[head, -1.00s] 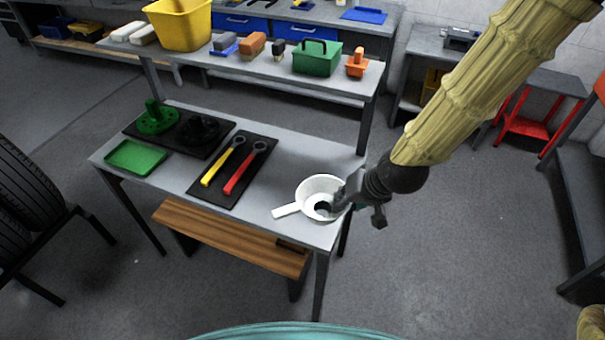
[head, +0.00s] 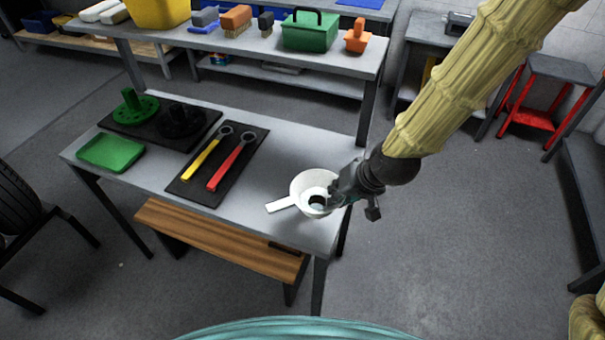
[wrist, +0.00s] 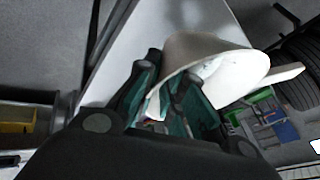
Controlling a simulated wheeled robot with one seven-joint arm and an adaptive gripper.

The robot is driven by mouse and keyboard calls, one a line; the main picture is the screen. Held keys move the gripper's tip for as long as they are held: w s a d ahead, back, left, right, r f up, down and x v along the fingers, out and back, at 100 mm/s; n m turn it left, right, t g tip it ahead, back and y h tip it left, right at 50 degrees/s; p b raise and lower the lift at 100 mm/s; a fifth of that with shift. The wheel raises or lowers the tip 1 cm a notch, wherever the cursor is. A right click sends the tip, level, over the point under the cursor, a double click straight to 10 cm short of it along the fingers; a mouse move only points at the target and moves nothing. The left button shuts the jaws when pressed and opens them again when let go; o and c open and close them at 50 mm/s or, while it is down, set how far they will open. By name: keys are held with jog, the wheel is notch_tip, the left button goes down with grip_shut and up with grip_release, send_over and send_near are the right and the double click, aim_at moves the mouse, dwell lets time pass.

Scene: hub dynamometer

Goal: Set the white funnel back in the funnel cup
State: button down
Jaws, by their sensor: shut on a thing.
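The white funnel (head: 308,183) is over the right end of the grey work table, its wide mouth up and its flat handle (head: 281,204) toward the left. My gripper (head: 334,198) is at the funnel's right side, shut on its wall. In the wrist view the white funnel (wrist: 215,60) shows at the teal-padded fingers (wrist: 178,105) of my gripper. A dark opening shows inside the funnel. I cannot tell whether the funnel touches the table or hangs just above it. I cannot make out the funnel cup; the funnel and gripper may hide it.
Yellow and red wrenches (head: 232,165) lie on a black mat left of the funnel. A green tray (head: 110,152) and a green flanged part (head: 132,108) are farther left. A raised shelf behind holds a green toolbox (head: 310,32) and brushes. A wooden bench (head: 220,240) stands below.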

jog(key=shift+w+a+f+p, duration=0.8)
jog(key=shift+w+p, duration=0.1)
jog(key=shift+w, duration=1.55)
jog(key=shift+w+a+f+p, duration=0.85)
jog(key=shift+w+p, duration=0.1)
jog(key=shift+w, duration=1.45)
jog(key=shift+w+a+f+p, duration=0.8)
jog(key=shift+w+p, duration=0.1)
jog(key=shift+w, duration=1.55)
jog(key=shift+f, duration=0.2)
jog(key=c, duration=1.5)
grip_release()
jog(key=shift+r, duration=0.1)
